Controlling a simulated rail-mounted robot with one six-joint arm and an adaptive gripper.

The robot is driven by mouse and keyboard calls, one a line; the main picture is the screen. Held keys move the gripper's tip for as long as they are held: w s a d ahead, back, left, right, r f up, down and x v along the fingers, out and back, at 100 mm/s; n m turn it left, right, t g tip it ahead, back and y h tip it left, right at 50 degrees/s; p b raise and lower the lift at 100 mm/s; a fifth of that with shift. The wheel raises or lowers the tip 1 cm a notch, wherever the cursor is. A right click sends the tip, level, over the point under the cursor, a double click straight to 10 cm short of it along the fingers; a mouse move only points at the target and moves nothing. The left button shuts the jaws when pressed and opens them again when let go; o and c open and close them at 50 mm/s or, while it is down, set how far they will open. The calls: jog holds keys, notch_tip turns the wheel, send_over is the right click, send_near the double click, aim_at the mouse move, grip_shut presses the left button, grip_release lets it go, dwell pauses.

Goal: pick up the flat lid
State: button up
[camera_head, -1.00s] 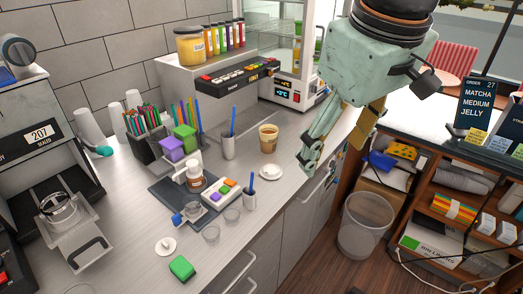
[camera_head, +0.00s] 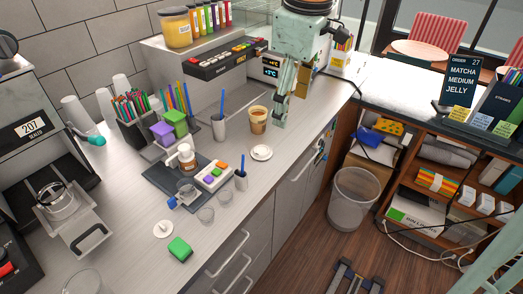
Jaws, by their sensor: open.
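Two small white discs lie on the grey counter (camera_head: 135,262). One white disc (camera_head: 261,153) lies near the counter's front edge, just in front of a tan cup (camera_head: 258,121). The other white disc (camera_head: 163,229) has a small raised knob and lies closer to the camera, beside a green block. I cannot tell for sure which is the flat lid. My gripper (camera_head: 289,108) hangs open and empty, to the right of the tan cup and above and behind the nearer-edge disc in the picture. It touches neither disc.
The sealer (camera_head: 62,205) is at the left. A mesh bin (camera_head: 354,198) stands on the floor.

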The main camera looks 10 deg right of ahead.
jog(key=w+a+f+n+p, duration=0.1)
jog(key=w+f+n+p, duration=0.1)
jog(key=w+f, duration=0.3)
jog(key=w+f+n+p, duration=0.1)
jog(key=w+f+n, duration=0.1)
jog(key=w, duration=0.5)
jog(key=n+g+p, duration=0.2)
jog(key=n+p, duration=0.2)
jog(key=n, duration=0.1)
send_over(264, 149)
notch_tip(264, 149, down, 11)
jog(key=shift+a+f, duration=0.15)
jog(key=shift+f, duration=0.35)
jog(key=shift+f, duration=4.3)
jog(key=shift+f, duration=0.1)
jog(key=shift+f+p, duration=0.7)
jog(key=shift+f, duration=1.8)
